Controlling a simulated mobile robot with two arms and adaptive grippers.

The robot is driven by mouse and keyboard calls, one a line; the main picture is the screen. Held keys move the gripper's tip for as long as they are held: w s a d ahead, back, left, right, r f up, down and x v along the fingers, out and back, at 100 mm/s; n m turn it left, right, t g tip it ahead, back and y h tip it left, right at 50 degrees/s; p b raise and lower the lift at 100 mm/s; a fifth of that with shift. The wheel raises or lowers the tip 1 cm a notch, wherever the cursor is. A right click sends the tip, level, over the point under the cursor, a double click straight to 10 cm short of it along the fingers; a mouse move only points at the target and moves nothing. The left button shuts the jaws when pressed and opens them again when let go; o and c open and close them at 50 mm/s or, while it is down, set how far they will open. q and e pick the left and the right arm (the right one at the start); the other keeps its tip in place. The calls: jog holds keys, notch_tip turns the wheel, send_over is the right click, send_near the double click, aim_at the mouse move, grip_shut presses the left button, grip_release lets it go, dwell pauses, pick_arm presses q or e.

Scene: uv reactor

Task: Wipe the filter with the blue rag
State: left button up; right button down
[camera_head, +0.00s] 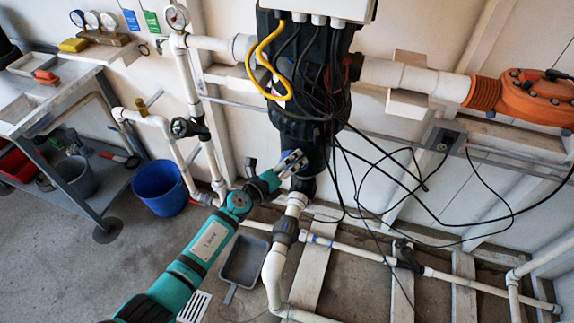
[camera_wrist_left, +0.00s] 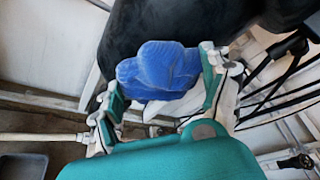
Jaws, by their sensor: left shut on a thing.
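My left gripper (camera_head: 292,163) reaches in from the lower left to the lower part of the large black filter housing (camera_head: 312,85). In the left wrist view, a bunched blue rag (camera_wrist_left: 157,68) sits between the two fingers of this gripper (camera_wrist_left: 162,84), which are shut on it. The rag is right up against the dark curved housing (camera_wrist_left: 195,22) in that view; whether it touches cannot be told. My right gripper is not in view.
Loose black cables (camera_head: 375,160) and a yellow hose (camera_head: 268,62) hang on and beside the housing. White pipes (camera_head: 275,265) run below it. A grey tray (camera_head: 244,262), a blue bucket (camera_head: 160,188) and a metal cart (camera_head: 60,125) stand left. Open floor lies at the lower left.

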pick_arm(q)
jog(key=shift+s+d+p, duration=0.3)
jog(key=shift+s+d, duration=0.05)
jog(key=shift+d, duration=0.5)
jog(key=shift+s+d+p, duration=0.25)
jog(key=shift+s+d, duration=0.05)
jog(key=shift+d, duration=0.5)
jog(key=shift+w+a, duration=0.25)
jog(key=shift+a, duration=0.25)
jog(key=shift+w+a, duration=0.25)
jog(key=shift+a, duration=0.25)
jog(key=shift+w+a+r+b, duration=0.15)
jog(key=shift+w+a+b, duration=0.2)
jog(key=shift+a, duration=0.4)
jog(key=s+a+p, duration=0.1)
jog(key=s+p, duration=0.1)
jog(key=s, duration=0.3)
jog(key=shift+s+a+f, duration=0.2)
jog(key=shift+s+a, duration=0.15)
jog(key=shift+s, duration=0.05)
